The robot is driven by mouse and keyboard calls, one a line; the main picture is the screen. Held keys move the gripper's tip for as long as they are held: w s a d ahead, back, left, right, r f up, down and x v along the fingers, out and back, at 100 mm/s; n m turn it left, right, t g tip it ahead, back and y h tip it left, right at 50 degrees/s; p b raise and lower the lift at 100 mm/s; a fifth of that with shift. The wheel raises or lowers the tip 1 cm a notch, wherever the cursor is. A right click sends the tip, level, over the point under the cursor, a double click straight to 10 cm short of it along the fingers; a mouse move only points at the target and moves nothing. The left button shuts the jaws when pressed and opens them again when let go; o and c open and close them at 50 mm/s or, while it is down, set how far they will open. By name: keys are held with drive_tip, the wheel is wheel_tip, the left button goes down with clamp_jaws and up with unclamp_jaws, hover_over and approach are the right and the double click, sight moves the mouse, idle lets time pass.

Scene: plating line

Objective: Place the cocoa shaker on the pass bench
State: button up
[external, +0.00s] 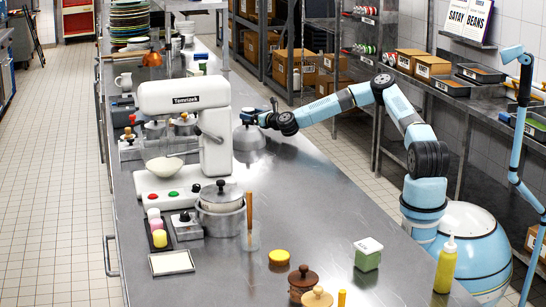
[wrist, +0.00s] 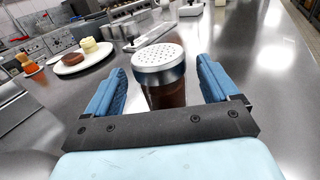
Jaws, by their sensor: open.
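The cocoa shaker (wrist: 160,70) stands upright in the wrist view, with a perforated silver lid and a dark brown body. My gripper (wrist: 162,88) is open, with one blue finger on each side of it. The shaker is between the fingers, and I see a gap beside it; its lower part is hidden behind the gripper's black bar. In the external view my gripper (external: 246,117) is over the long steel bench (external: 325,195), near a silver dome (external: 249,137). I cannot make out the shaker there. I cannot tell which surface is the pass bench.
A white stand mixer (external: 185,97) stands left of my gripper. A lidded pot (external: 221,222), a green box (external: 368,258) and a yellow bottle (external: 445,264) stand nearer. In the wrist view a white plate (wrist: 70,69) holds two round items.

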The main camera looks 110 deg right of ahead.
drive_tip(key=v, duration=1.1)
drive_tip(key=shift+s+a, duration=0.2)
